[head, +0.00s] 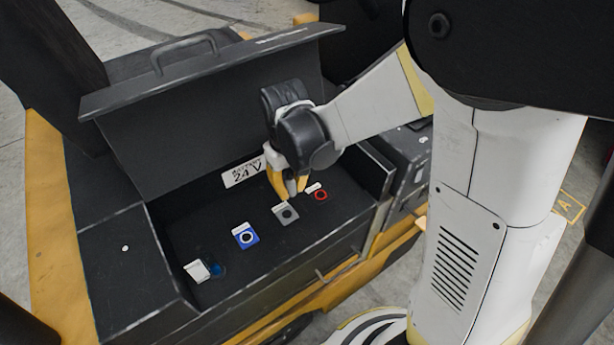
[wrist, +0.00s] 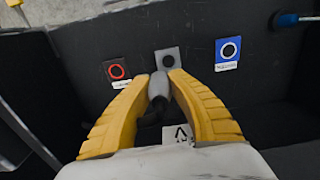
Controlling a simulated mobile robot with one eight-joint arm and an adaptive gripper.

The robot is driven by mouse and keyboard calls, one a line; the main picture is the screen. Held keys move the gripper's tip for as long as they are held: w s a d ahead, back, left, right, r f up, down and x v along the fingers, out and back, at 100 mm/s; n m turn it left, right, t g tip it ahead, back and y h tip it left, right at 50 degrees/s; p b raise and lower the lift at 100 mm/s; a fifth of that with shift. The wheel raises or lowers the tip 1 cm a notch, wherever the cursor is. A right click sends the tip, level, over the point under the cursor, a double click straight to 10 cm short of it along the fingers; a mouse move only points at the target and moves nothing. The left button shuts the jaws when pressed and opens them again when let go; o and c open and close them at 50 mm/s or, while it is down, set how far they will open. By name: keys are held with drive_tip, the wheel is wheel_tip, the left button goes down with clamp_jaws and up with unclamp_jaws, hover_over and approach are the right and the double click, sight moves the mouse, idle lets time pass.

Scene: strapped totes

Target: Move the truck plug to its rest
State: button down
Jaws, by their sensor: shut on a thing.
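My gripper (head: 289,191) reaches down into the open black box of the truck in the head view. In the wrist view its yellow fingers (wrist: 159,84) are shut on a small grey plug with a dark lower part, the truck plug (wrist: 157,88). The plug's tip points at a grey square plate with a dark round centre (wrist: 168,59), which also shows in the head view (head: 286,214). The plug partly covers the plate's lower edge in the wrist view. I cannot tell whether they touch. In the head view the fingers hide the plug.
A red-ringed plate (head: 320,195) and a blue-ringed plate (head: 246,236) lie on either side of the grey one. The raised lid (head: 210,110) stands behind my gripper.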

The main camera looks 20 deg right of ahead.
sight(287, 214)
drive_tip(key=shift+s+a+f, duration=0.2)
drive_tip(key=shift+a+f, duration=0.05)
drive_tip(key=shift+a, duration=0.15)
drive_tip(key=shift+s+a+f, duration=0.2)
drive_tip(key=shift+a, duration=0.2)
drive_tip(key=shift+f+b, duration=2.1)
drive_tip(key=shift+f, duration=0.8)
drive_tip(key=shift+b, duration=0.4)
drive_tip(key=shift+f+b, duration=0.55)
drive_tip(key=shift+f, duration=0.05)
drive_tip(key=c, duration=1.3)
unclamp_jaws()
drive_tip(key=shift+o, duration=0.2)
